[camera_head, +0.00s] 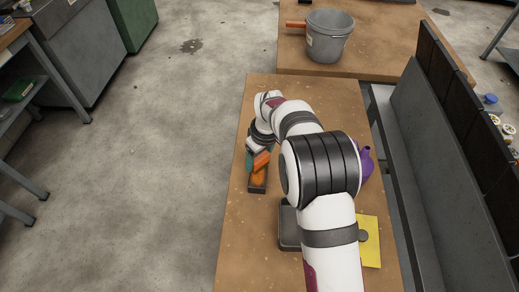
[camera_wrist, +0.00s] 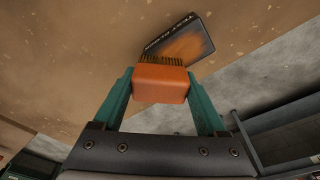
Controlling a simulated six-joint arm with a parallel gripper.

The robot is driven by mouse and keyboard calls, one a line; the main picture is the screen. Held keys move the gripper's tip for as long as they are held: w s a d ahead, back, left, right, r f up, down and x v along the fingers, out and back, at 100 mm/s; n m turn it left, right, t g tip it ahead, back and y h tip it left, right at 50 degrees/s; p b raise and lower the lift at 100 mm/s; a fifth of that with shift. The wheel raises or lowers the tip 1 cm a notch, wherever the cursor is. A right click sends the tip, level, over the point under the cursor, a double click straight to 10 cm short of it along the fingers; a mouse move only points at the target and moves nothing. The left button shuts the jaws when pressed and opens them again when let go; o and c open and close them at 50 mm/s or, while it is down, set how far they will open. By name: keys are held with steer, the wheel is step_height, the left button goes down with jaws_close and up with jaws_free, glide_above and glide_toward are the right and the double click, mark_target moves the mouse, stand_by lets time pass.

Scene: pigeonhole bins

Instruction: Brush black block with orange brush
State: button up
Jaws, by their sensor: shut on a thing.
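My gripper (camera_wrist: 160,82) has teal fingers and is shut on the orange brush (camera_wrist: 161,92), one finger on each side of it. The brush's dark bristles (camera_wrist: 162,58) point away from my gripper towards the black block. The black block (camera_wrist: 203,42) has an orange-brown patch and pale lettering on its face, and lies tilted in the wrist view. The bristles overlap its near edge in that view; I cannot tell whether they touch. In the head view, the brush (camera_head: 261,160) is just above the black block (camera_head: 257,187), near the table's left edge.
A purple teapot (camera_head: 366,162) stands right of my arm. A dark grey tray (camera_head: 287,229) and a yellow sheet (camera_head: 371,247) lie nearer, partly hidden by my arm. A metal bucket (camera_head: 328,45) stands on the far table. Bare wood surrounds the block's far side.

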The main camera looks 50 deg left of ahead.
steer(key=shift+s+d, duration=2.2)
steer(key=shift+s, duration=0.15)
steer(key=shift+w+a, duration=2.55)
steer(key=shift+w, duration=0.2)
steer(key=shift+r, duration=4.05)
steer(key=shift+d, duration=0.1)
